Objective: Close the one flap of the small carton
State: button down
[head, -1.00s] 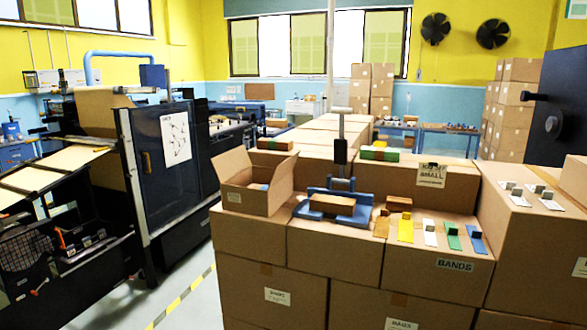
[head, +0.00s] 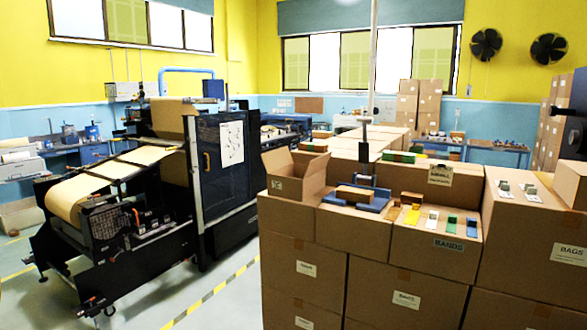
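The small carton (head: 289,188) stands open on top of the stacked kraft boxes, at the near left corner of the stack. The carton's right side rises in a slanted panel; I cannot tell whether this is a wall or another flap. A small label shows on the front face. The inside is mostly hidden from here. My gripper is not in view.
A blue fixture (head: 357,198) with a brown block stands right of the carton, with coloured tags (head: 432,217) beyond it. A dark roll machine (head: 150,200) stands left. Clear floor (head: 225,300) with a striped line lies between. A dark object is at the right edge.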

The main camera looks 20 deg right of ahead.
aim_at(318, 163)
jog(key=u, duration=0.1)
jog(key=k, duration=0.6)
jog(key=u, duration=0.85)
jog(key=i, duration=1.75)
jog(key=z, duration=0.7)
jog(key=i, duration=0.5)
jog(key=z, duration=0.1)
